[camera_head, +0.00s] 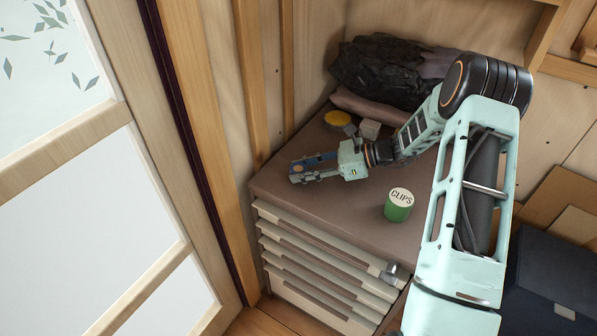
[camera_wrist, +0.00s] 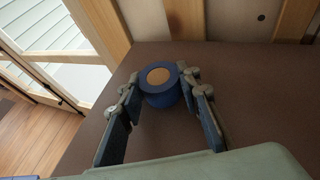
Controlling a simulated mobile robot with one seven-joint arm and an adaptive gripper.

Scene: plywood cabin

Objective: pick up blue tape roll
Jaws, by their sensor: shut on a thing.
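The blue tape roll (camera_wrist: 162,98) is a short blue cylinder with a tan round centre on top. In the wrist view it stands upright between the fingertips of my gripper (camera_wrist: 160,88), near the far edge of the brown cabinet top (camera_wrist: 250,100). The fingers are closed onto its two sides. In the head view my gripper (camera_head: 312,168) is low over the left part of the cabinet top. The blue there blends with the finger pads, so I cannot make out the roll clearly. Whether the roll touches the surface is hard to tell.
A green can marked CLIPS (camera_head: 398,206) stands right of my gripper. Behind are a yellow round item (camera_head: 337,118), a small pale block (camera_head: 369,129) and a dark crumpled bag (camera_head: 385,72). Wooden wall posts (camera_head: 262,80) rise beyond the cabinet's left edge. Its drawers (camera_head: 325,262) face front.

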